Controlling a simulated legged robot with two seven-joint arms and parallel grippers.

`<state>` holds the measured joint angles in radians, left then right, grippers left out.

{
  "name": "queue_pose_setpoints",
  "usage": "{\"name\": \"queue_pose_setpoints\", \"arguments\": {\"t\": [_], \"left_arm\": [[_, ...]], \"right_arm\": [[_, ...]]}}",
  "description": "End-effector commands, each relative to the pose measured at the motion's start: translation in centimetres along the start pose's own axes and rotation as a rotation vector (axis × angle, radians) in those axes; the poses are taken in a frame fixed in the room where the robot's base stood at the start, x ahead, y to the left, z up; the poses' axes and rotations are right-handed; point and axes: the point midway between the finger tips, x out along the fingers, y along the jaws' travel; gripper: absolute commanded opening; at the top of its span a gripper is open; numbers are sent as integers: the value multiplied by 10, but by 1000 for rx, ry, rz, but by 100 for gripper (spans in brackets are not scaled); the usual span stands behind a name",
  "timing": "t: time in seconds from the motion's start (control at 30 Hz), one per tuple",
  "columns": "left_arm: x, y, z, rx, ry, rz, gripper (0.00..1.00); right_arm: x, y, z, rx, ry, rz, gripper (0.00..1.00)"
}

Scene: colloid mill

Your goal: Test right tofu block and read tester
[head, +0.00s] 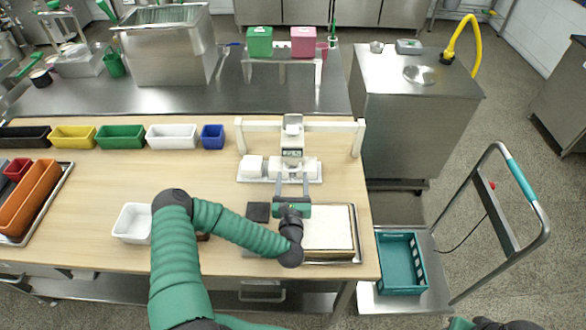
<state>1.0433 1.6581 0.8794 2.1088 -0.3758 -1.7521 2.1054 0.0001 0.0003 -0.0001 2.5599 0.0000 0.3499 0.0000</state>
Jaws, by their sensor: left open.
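The tester (292,153), a white upright device with a small dark display, stands at the white frame behind my left gripper. The display is too small to read. A white tofu block (252,166) sits on the left part of a shallow tray (247,181). Another white piece, apparently the right tofu block (310,168), shows at the tray's right part, partly hidden by the tester and gripper. My left gripper (292,178) is open, its two fingers pointing away from me toward the tester's lower part. Whether they touch anything is unclear. My right gripper is out of view.
A large white slab (328,228) lies on a tray right of my left wrist. A white tub (132,223) stands left of my arm. Several coloured bins, including a blue one (213,137), line the back left. A teal crate (402,262) sits on a cart at right.

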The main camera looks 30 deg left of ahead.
Motion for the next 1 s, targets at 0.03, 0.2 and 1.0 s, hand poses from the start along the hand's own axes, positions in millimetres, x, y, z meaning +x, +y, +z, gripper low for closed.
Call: {"name": "queue_pose_setpoints", "arguments": {"t": [0.03, 0.2, 1.0], "left_arm": [[10, 0, 2, 1, -3, 1, 61], [34, -2, 1, 2, -1, -2, 61], [40, -1, -1, 1, 1, -1, 0]], "right_arm": [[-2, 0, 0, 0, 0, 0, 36], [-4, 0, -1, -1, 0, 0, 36], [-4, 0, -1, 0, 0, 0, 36]]}}
